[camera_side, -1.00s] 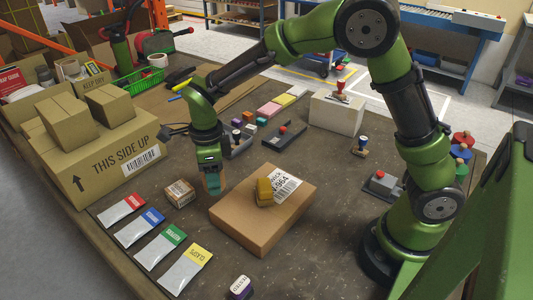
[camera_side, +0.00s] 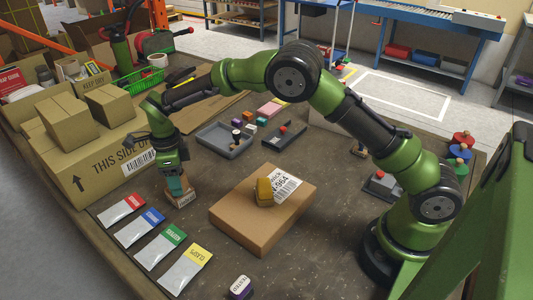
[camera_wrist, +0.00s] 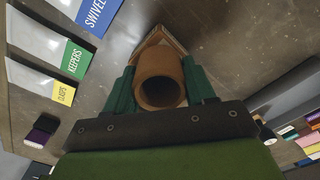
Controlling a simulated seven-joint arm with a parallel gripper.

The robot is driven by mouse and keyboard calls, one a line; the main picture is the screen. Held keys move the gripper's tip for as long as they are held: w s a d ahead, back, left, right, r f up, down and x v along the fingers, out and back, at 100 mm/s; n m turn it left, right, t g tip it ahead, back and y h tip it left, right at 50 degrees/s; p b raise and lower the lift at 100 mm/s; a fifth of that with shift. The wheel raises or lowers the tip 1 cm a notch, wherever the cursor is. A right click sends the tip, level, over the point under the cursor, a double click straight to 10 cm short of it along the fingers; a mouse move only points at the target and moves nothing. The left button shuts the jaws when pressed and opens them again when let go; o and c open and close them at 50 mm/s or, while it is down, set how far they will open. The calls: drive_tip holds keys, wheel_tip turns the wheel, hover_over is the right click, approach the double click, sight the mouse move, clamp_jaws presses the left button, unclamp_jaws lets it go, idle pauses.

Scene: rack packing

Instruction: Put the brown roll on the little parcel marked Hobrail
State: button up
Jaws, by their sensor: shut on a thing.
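My gripper (camera_side: 177,186) is shut on the brown roll (camera_wrist: 160,64), a hollow tube whose open end faces the wrist camera between the teal fingers. In the side view the fingers mostly hide the roll. The little parcel (camera_side: 184,202), a small brown box with a pale label, lies on the table just below my gripper. It also shows partly beyond the roll in the wrist view (camera_wrist: 172,35). The label is too small to read. The roll is over the parcel; I cannot tell whether they touch.
A larger flat parcel (camera_side: 242,222) with a yellow-brown block (camera_side: 264,192) on it lies to the right. Several labelled packets (camera_side: 160,246) lie in front. A big box (camera_side: 95,165) marked "THIS SIDE UP" stands behind left. A grey tray (camera_side: 225,140) lies farther back.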

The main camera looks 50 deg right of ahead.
drive_tip(key=shift+f, duration=0.2)
drive_tip(key=o, duration=1)
drive_tip(key=shift+o, duration=0.2)
